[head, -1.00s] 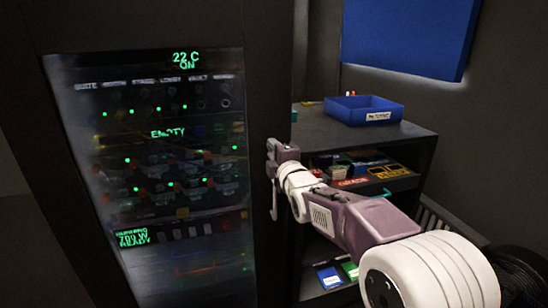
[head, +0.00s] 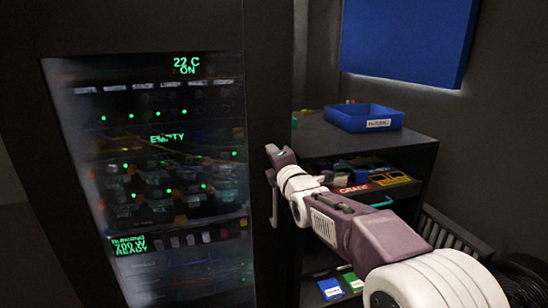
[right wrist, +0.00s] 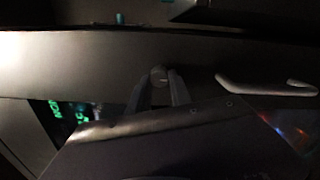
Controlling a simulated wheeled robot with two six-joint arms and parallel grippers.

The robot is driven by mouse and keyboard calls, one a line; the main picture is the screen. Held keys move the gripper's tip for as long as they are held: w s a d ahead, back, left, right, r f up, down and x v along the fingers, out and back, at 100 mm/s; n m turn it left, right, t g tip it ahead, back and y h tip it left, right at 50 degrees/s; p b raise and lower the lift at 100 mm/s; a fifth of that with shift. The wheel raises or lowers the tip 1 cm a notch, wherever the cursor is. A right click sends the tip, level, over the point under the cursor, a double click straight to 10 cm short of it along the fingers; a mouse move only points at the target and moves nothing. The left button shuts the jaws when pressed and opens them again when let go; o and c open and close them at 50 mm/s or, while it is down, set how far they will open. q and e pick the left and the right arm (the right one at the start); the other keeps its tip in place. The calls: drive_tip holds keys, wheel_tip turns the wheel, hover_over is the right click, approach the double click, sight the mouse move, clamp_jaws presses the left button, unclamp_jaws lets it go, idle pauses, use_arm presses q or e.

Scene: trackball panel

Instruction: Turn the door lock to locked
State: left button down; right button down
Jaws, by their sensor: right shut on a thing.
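The door lock (right wrist: 159,76) is a small round grey knob on the dark cabinet door's edge in the right wrist view. My right gripper (right wrist: 158,86) has a finger on each side of it and is shut on it. The direction the knob points is too dark to tell. In the head view my right gripper (head: 268,160) is at the right edge of the cabinet door, which hides the lock there. A grey door handle (right wrist: 265,88) lies just right of the gripper in the right wrist view. My left gripper is not in view.
The cabinet's glass door (head: 170,215) shows green lights and readouts behind it. To the right, a dark shelf unit (head: 310,133) carries a blue bin (head: 350,120) and boxes. A blue panel (head: 405,40) hangs on the wall above.

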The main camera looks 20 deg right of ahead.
drive_tip(key=c, duration=1.2)
unclamp_jaws()
drive_tip(key=s, duration=0.9)
drive_tip(key=shift+d, duration=0.15)
